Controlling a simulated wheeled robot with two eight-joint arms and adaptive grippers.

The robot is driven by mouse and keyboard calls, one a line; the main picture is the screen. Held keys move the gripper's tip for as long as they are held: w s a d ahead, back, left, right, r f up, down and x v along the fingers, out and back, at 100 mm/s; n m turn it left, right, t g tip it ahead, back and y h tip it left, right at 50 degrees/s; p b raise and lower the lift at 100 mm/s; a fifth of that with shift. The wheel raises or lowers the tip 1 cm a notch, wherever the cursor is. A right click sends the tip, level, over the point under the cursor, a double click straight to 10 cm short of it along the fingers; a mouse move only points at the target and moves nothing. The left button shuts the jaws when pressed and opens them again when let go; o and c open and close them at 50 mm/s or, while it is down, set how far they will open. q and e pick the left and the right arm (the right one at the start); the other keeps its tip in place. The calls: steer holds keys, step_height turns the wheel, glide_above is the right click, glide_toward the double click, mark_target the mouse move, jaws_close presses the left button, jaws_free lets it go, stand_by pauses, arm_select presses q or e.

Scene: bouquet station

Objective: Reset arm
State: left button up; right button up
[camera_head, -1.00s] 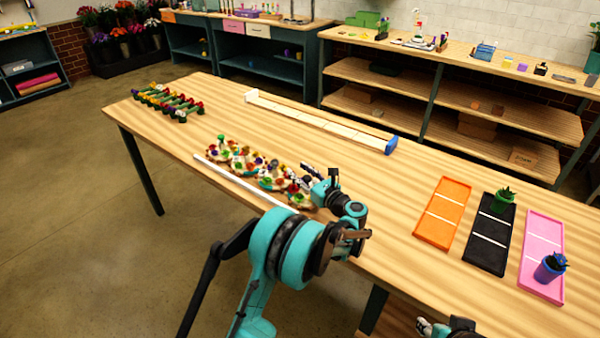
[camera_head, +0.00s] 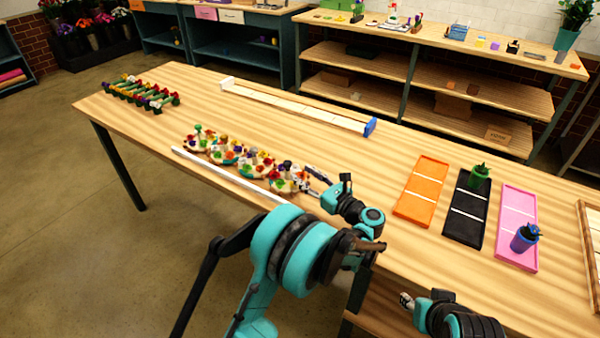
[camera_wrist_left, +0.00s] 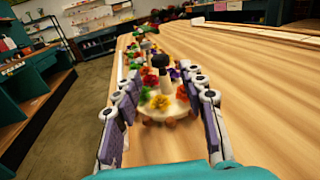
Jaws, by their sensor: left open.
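My left gripper (camera_head: 318,183) is open and empty over the table, just right of a row of flower-topped round pieces (camera_head: 240,160). In the left wrist view, its two fingers (camera_wrist_left: 160,120) stand wide apart, and the nearest round piece (camera_wrist_left: 165,108) with small coloured flowers and a black-topped peg shows beyond and between them. I cannot tell that anything touches the fingers. My right gripper (camera_head: 408,300) shows low at the table's front edge. Its fingers are small and partly hidden, so its opening is unclear.
An orange tray (camera_head: 421,190), a black tray (camera_head: 461,222) and a pink tray (camera_head: 517,210) lie at the right. A green pot (camera_head: 479,177) and a blue pot (camera_head: 524,238) stand on them. A long wooden rack (camera_head: 300,108) lies at the back.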

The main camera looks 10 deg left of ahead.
stand_by(0.3)
arm_select(q)
step_height(320, 180, up, 17)
steer(key=w+d+m+t+h, duration=0.15)
steer(key=m+t+h, duration=0.35)
steer(key=m+t, duration=0.5)
steer(key=s+d+r+m+h, duration=0.25)
steer(key=m+h, duration=0.25)
steer(key=m, duration=0.4)
steer(key=s+d+r+m+h, duration=0.1)
steer(key=r+m+h, duration=0.3)
steer(key=m, duration=0.5)
steer(key=s+a+f+m+g, duration=0.3)
steer(key=s+f+m, duration=0.3)
steer(key=s+f, duration=0.2)
steer(key=s+a+f+m+g, duration=0.3)
steer(key=s+f+m+g, duration=0.3)
steer(key=s, duration=0.6)
steer(key=s+a+f+m+g, duration=0.3)
steer(key=s+f+m, duration=0.4)
steer(key=s+f, duration=0.3)
steer(key=shift+s+f+g+h, duration=0.25)
steer(key=shift+f+g+h, duration=0.2)
steer(key=shift+g, duration=0.25)
steer(key=shift+o, duration=0.5)
